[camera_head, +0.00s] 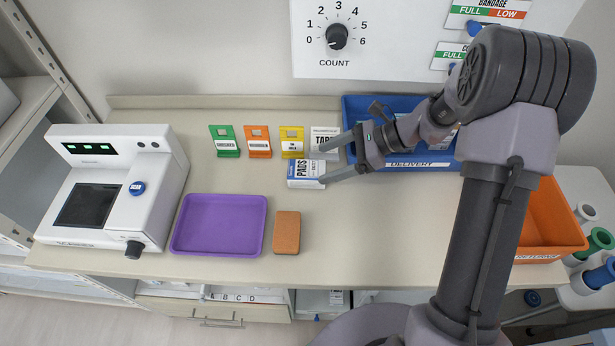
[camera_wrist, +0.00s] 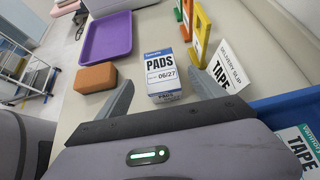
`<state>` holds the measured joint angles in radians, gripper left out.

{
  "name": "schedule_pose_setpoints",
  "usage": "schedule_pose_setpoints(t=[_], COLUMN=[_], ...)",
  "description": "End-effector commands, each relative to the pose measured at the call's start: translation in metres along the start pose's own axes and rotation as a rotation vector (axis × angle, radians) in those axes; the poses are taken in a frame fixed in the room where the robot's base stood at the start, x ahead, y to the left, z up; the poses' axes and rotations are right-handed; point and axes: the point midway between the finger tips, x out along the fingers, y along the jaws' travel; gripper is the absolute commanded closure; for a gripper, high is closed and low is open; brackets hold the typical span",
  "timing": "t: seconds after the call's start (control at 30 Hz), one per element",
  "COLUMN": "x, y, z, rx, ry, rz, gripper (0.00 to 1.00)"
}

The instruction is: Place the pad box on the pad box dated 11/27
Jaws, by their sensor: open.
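A white and blue pad box (camera_head: 304,173) lies on the counter in front of the coloured cards. In the wrist view this pad box (camera_wrist: 161,66) reads PADS and 06/27. My gripper (camera_head: 326,163) is open, with its fingers pointing at the box from the right. In the wrist view the box is ahead of my gripper (camera_wrist: 160,84), between the lines of the two fingers. I cannot tell whether either finger touches it. No box with the date 11/27 is readable in either view.
A purple tray (camera_head: 220,224) and brown block (camera_head: 287,232) lie left. Green, orange and yellow cards (camera_head: 292,141) and a white TAPE slip (camera_head: 324,141) stand behind. A blue delivery bin (camera_head: 415,163) holding a TAPE box is right, partly behind my arm. A white device (camera_head: 115,185) stands far left.

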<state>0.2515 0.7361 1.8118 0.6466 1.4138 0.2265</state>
Motion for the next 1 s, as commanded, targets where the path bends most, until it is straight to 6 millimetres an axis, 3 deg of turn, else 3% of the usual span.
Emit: schedule_pose_setpoints(t=[0.23, 0.43, 0.63, 1.0], x=[0.028, 0.067, 0.068, 0.067], y=[0.0, -0.001, -0.001, -0.002], z=[-0.001, 0.0, 0.003, 0.003], rx=[-0.004, -0.002, -0.002, -0.002], ry=[0.002, 0.001, 0.002, 0.002], rz=[0.002, 0.003, 0.0, 0.0], gripper=[0.22, 0.22, 0.22, 0.93])
